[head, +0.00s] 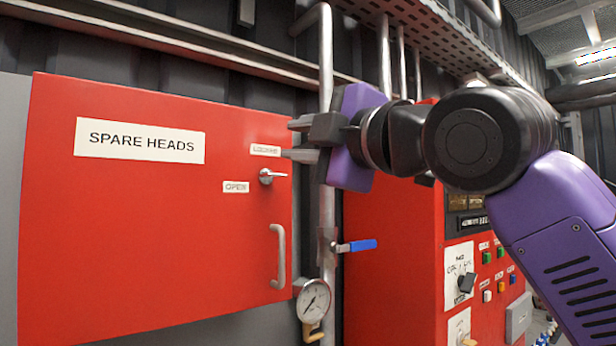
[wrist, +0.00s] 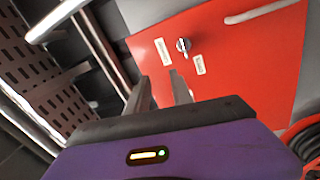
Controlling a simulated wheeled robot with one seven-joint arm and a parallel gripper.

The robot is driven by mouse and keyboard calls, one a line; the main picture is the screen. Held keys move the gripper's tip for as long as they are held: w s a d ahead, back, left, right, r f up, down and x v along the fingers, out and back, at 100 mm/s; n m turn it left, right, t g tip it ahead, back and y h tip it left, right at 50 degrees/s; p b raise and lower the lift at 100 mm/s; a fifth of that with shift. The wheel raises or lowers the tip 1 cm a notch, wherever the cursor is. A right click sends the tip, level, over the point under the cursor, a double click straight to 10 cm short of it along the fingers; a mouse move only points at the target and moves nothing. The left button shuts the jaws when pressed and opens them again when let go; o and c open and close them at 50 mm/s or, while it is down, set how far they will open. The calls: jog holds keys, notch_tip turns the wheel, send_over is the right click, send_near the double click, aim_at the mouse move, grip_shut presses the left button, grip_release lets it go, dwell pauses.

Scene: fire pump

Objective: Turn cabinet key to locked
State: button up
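The red cabinet (head: 130,240), marked SPARE HEADS, is closed at the left of the head view. Its small silver key (head: 271,176) sits near the door's right edge, with its grip sticking out to the right. The LOCKED label (head: 265,150) is above the key and the OPEN label (head: 236,187) is to its lower left. The key also shows in the wrist view (wrist: 183,46), beyond the fingertips. My gripper (head: 294,139) is open and empty, above and slightly right of the key, apart from it. In the wrist view a gap shows between the fingers (wrist: 160,82).
A door handle (head: 279,256) is below the key. A vertical pipe (head: 327,230) with a blue-levered valve (head: 357,246) and a pressure gauge (head: 313,300) runs just right of the cabinet. A red control panel (head: 395,270) stands farther right. The space before the cabinet door is clear.

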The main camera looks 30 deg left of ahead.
aim_at(279, 175)
jog(key=shift+w+a+f+n+g+h+p, duration=0.15)
jog(key=shift+w+a+f+n+h+p, duration=0.2)
jog(key=shift+w+a+f, duration=0.65)
jog(key=shift+w+a+f+n+g+h+p, duration=0.1)
jog(key=shift+w+a+f+n+p, duration=0.3)
jog(key=shift+a, duration=0.95)
jog(key=shift+w+a+f+n+g+h+p, duration=0.2)
jog(key=shift+w+a+f+p, duration=0.4)
jog(key=shift+w+a, duration=0.5)
jog(key=shift+s+a+f, duration=0.1)
jog(key=shift+s, duration=0.05)
grip_shut()
